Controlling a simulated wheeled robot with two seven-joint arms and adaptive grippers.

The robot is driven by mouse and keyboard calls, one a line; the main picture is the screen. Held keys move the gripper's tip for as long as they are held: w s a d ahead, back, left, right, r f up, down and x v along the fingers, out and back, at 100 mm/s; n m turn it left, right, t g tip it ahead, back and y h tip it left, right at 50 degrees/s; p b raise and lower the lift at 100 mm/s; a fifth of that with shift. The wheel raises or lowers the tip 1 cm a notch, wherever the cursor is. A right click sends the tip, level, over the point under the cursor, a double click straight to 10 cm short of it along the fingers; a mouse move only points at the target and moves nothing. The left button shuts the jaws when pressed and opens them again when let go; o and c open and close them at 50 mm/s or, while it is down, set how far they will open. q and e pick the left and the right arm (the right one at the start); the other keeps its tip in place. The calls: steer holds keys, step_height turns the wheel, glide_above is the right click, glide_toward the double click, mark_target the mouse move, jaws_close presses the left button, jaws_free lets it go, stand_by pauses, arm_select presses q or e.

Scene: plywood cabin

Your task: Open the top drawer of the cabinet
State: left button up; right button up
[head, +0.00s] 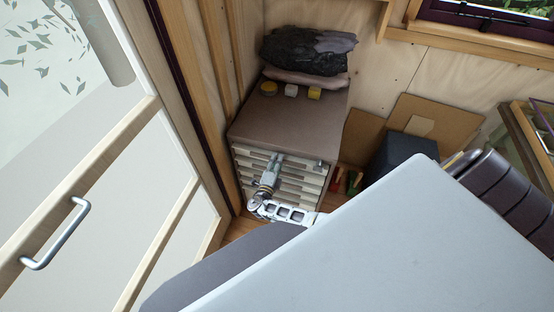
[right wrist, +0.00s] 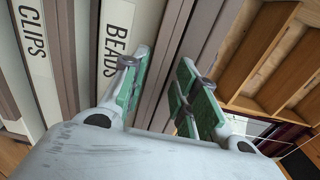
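The cabinet (head: 290,125) stands in the corner with a brown top and a stack of pale drawers on its front. The top drawer (head: 243,153) is just under the brown top and looks shut. My right gripper (head: 272,163) is in front of the upper drawers and hides part of them. In the right wrist view the right gripper (right wrist: 162,72) has its green-padded fingers apart, with nothing held between them. Drawer fronts there carry the labels CLIPS (right wrist: 35,42) and BEADS (right wrist: 114,42). Whether a finger touches the cabinet I cannot tell. My left gripper is not in view.
Small yellow and white items (head: 291,90) and a dark rock-like lump (head: 305,50) are on or behind the cabinet top. A pale door with a metal handle (head: 55,235) is at left. A dark box (head: 400,158) stands right of the cabinet. A large grey surface fills the lower right.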

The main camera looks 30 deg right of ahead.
steer(key=shift+w+d, duration=0.15)
steer(key=shift+w, duration=0.05)
jaws_close()
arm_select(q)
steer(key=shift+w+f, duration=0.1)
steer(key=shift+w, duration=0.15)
arm_select(e)
steer(key=shift+w+r, duration=0.1)
steer(key=shift+d, duration=0.1)
